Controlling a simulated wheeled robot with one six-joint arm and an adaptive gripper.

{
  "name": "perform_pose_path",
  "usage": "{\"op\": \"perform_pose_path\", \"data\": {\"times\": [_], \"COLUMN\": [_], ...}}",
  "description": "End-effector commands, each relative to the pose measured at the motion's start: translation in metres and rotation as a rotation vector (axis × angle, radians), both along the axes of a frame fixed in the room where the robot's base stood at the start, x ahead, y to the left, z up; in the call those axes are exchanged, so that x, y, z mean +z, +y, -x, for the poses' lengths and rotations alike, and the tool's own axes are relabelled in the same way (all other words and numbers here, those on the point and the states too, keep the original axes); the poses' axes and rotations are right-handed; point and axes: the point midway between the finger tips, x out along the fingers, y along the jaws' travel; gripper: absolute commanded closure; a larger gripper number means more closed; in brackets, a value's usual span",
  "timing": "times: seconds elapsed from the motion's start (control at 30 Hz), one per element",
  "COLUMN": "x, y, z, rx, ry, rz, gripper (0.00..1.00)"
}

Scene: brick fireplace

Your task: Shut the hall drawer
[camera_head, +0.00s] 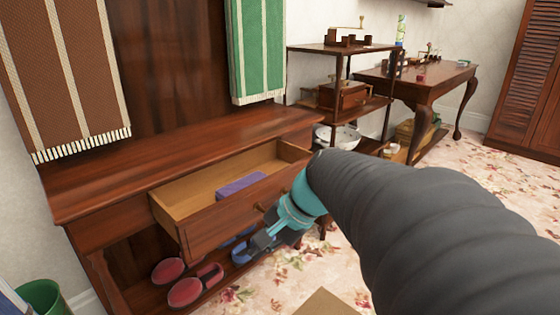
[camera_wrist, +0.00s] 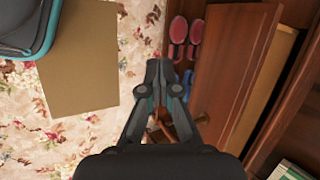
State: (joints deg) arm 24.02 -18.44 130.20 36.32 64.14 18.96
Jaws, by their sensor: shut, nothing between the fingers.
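The hall drawer (camera_head: 225,213) stands pulled out of a dark wooden hall bench (camera_head: 130,170), with its pale inside showing. A purple block-like thing (camera_head: 240,184) lies in it. A small brass-coloured knob (camera_head: 260,208) is on its front. My gripper (camera_head: 262,243) is shut and empty, just outside the drawer front and low near the knob. In the wrist view, my gripper (camera_wrist: 158,66) is beside the drawer front (camera_wrist: 232,65), which lies to its right. I cannot tell whether they touch.
Red shoes (camera_head: 185,285) and blue shoes sit on the bench's lower shelf. A brown flat piece (camera_head: 325,304) lies on the flowered carpet. A green bin (camera_head: 42,297) is at lower left. A shelf stand (camera_head: 340,48) and a desk (camera_head: 425,78) stand behind to the right.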

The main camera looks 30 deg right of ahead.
Motion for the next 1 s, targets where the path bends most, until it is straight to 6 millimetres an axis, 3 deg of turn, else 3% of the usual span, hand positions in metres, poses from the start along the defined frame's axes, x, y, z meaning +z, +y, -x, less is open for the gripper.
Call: {"op": "perform_pose_path", "data": {"times": [0.17, 0.27, 0.4, 0.6, 0.7, 0.83, 1.0], "x": [0.0, 0.003, 0.007, 0.007, 0.007, 0.007, 0.008], "y": [-0.054, -0.097, -0.175, -0.287, -0.324, -0.349, -0.35], "z": [-0.057, -0.086, -0.114, -0.122, -0.118, -0.114, -0.124], "rx": [-0.348, -0.527, -0.751, -0.966, -1.021, -1.052, -1.055], "ry": [0.078, 0.094, 0.085, 0.021, -0.013, -0.039, -0.045], "rz": [-0.375, -0.591, -0.897, -1.261, -1.377, -1.454, -1.472], "gripper": [1.0, 1.0, 1.0, 1.0, 1.0, 1.0, 1.0]}}
